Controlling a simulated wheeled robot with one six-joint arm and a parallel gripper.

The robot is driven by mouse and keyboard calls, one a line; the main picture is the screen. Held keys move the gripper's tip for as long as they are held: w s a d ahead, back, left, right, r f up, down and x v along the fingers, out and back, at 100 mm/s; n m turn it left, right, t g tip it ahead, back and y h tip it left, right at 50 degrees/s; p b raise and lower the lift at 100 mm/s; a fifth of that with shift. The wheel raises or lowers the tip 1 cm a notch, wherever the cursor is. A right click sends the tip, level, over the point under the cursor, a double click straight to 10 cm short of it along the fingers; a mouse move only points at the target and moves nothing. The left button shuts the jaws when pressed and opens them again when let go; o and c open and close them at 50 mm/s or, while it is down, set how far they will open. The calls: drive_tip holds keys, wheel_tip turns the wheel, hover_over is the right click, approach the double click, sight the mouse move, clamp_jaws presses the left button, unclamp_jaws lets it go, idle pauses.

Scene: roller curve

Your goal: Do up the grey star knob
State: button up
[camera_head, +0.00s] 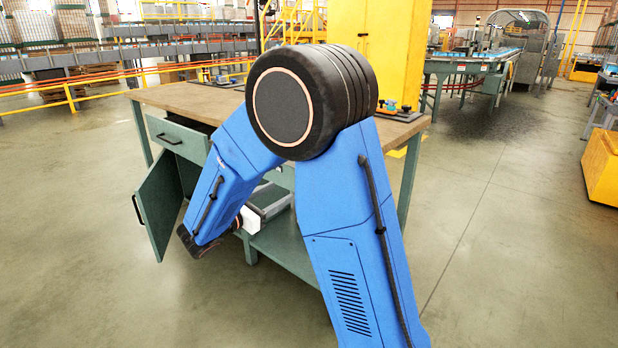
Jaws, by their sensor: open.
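I cannot make out a grey star knob in the head view; it is hidden or too small to tell. On the right of the workbench top (185,97) a dark plate (412,116) carries small orange and blue parts (391,105), partly behind my arm. My blue arm crosses the middle of the view and bends down to the left. My gripper (252,218), a small pale shape past the dark wrist, is low in front of the bench, below its top. It is open, with nothing visible in it; its fingertips are not clear.
The bench has a green drawer (180,142) and a cabinet door (158,205) swung open at the left, near my wrist. Small dark items (228,80) lie at the back of the top. The floor (490,240) to the right is clear. A yellow cabinet (380,45) stands behind.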

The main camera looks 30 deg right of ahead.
drive_tip(key=x, duration=1.6)
drive_tip(key=shift+d, duration=0.15)
drive_tip(key=c, duration=1.1)
